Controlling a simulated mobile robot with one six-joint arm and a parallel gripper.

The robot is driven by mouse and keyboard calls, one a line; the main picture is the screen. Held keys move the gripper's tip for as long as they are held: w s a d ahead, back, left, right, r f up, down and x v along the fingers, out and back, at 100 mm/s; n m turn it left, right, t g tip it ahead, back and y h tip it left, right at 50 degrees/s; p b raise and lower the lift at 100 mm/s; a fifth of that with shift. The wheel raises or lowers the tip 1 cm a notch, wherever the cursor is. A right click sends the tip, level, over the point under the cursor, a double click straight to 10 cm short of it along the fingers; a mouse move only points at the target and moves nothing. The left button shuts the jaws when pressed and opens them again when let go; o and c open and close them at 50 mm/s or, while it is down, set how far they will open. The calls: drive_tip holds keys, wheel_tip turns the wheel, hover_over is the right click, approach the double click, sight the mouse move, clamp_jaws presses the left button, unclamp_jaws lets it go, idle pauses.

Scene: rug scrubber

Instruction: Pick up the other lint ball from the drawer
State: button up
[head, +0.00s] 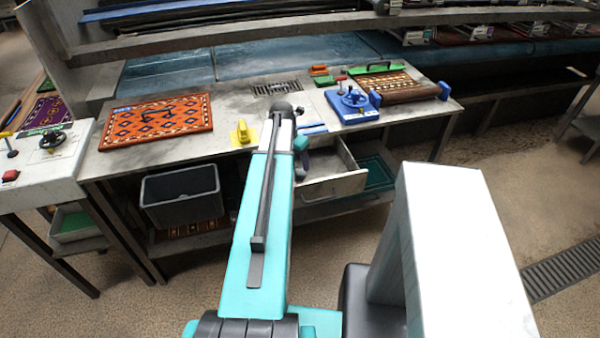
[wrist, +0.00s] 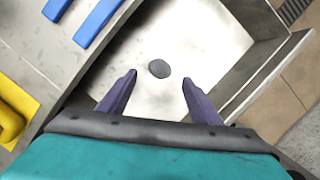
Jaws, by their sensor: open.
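The drawer (head: 345,184) is pulled out below the table, to the right of my arm in the head view. In the wrist view the drawer's pale floor (wrist: 205,40) fills the middle. One small dark grey lint ball (wrist: 159,68) lies on that floor. My gripper (wrist: 158,80) is open and points down into the drawer. The ball shows between the two purple fingers, slightly beyond their tips, and nothing is held. In the head view my arm hides part of the gripper and the drawer's left side, and the ball cannot be made out.
The drawer walls rise close around the fingers; its right wall (wrist: 265,75) is nearest. Blue strips (wrist: 98,22) and a yellow item (wrist: 12,122) lie on the table beside the drawer. A grey bin (head: 180,193) stands under the table. An orange rug (head: 160,118) lies on top.

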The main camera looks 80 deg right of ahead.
sight(300, 170)
drive_tip(key=shift+d+f, duration=0.1)
drive_tip(key=shift+f, duration=0.4)
drive_tip(key=shift+f, duration=0.1)
drive_tip(key=shift+p+x, duration=1.2)
drive_tip(key=shift+x, duration=1.3)
drive_tip(key=c, duration=1.1)
